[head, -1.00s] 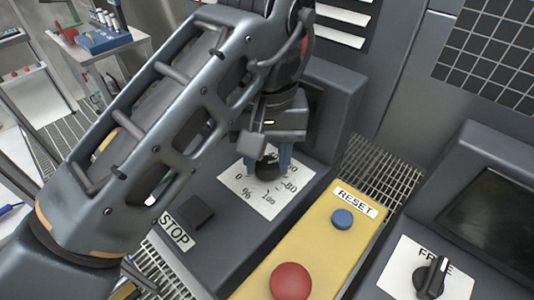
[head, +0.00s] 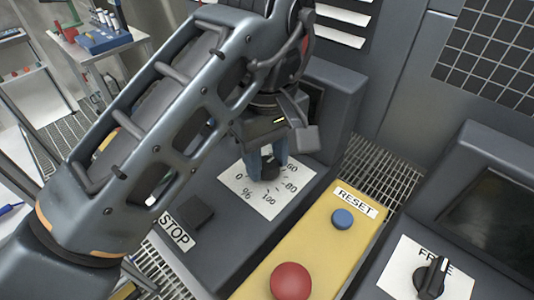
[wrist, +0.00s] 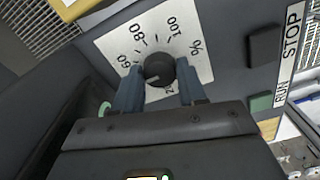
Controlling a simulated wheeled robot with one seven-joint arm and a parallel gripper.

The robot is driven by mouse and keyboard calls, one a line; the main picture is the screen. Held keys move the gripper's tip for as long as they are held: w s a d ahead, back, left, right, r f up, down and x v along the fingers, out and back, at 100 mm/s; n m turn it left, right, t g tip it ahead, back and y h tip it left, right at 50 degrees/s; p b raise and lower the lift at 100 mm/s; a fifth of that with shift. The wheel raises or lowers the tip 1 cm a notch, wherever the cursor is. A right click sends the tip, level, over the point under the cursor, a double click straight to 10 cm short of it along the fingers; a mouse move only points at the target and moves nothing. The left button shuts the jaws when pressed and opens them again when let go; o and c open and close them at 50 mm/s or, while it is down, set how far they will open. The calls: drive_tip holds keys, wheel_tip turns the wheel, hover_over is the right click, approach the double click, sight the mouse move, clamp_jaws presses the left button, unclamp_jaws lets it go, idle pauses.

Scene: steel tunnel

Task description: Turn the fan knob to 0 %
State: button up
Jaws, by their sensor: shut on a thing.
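The fan knob (wrist: 158,69) is a round black knob on a white dial plate (wrist: 106,43), which also shows in the head view (head: 235,183). My gripper (head: 267,167) points down over it, one finger on each side; in the wrist view my gripper (wrist: 160,77) is shut on the knob. A pale mark on the knob's top lies toward its lower left in the wrist view, on the side between 20 and 60; the exact reading cannot be told. In the head view 0 is at the dial's left; in the wrist view my right finger hides that side.
A black square button (head: 196,211) stands beside the STOP label (head: 174,231). To the right a yellow panel (head: 318,236) carries a blue RESET button (head: 342,218) and a red button (head: 291,281). Another black knob (head: 432,277) is at the lower right. A raised screen housing stands behind the dial.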

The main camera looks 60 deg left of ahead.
sight(267, 163)
idle(0.3)
drive_tip(key=o, duration=1.1)
drive_tip(key=shift+c, duration=0.2)
drive_tip(key=shift+r, duration=3.9)
